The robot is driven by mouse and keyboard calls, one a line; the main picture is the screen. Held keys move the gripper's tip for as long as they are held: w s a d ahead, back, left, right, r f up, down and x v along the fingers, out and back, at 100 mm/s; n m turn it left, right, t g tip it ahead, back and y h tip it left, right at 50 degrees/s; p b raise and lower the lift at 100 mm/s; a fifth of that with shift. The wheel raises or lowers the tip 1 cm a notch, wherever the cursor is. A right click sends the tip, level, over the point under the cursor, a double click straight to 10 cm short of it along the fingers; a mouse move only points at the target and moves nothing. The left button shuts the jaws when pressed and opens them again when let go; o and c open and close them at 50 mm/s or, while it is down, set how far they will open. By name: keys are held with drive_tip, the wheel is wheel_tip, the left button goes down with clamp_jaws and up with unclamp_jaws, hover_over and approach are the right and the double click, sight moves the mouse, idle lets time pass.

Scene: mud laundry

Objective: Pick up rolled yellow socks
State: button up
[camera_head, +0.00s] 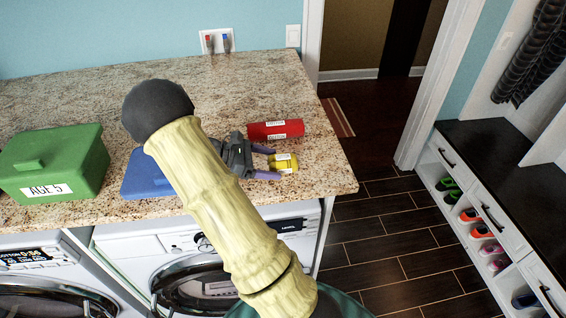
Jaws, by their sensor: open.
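The rolled yellow socks (283,163) lie on the granite counter near its right front part. They look like a small yellow roll with a pale label. My gripper (270,164) is open, its two purple-tipped fingers reaching right, one on the far side and one on the near side of the yellow socks. The socks sit at or between the fingertips; I cannot tell whether the fingers touch them. My pale arm crosses the middle of the view and hides part of the counter.
A red roll (276,130) with white labels lies just behind the socks. A blue item (148,176) lies left of my arm, partly hidden. A green lidded box (52,164) marked AGE 5 stands at the left. The counter's (335,180) right edge is close to the socks.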

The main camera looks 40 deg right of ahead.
sight(287, 163)
drive_tip(key=shift+s+d+r+p, duration=0.1)
drive_tip(key=shift+s+d+p, duration=0.15)
drive_tip(key=shift+d+p, duration=0.15)
drive_tip(key=p+x, duration=0.2)
drive_tip(key=x, duration=0.1)
drive_tip(key=shift+s+d+r, duration=0.15)
drive_tip(key=shift+d+r, duration=0.1)
drive_tip(key=shift+d, duration=0.1)
drive_tip(key=shift+s+d+f, duration=0.2)
drive_tip(key=shift+d+f, duration=0.1)
drive_tip(key=shift+d, duration=0.05)
drive_tip(key=c, duration=1.1)
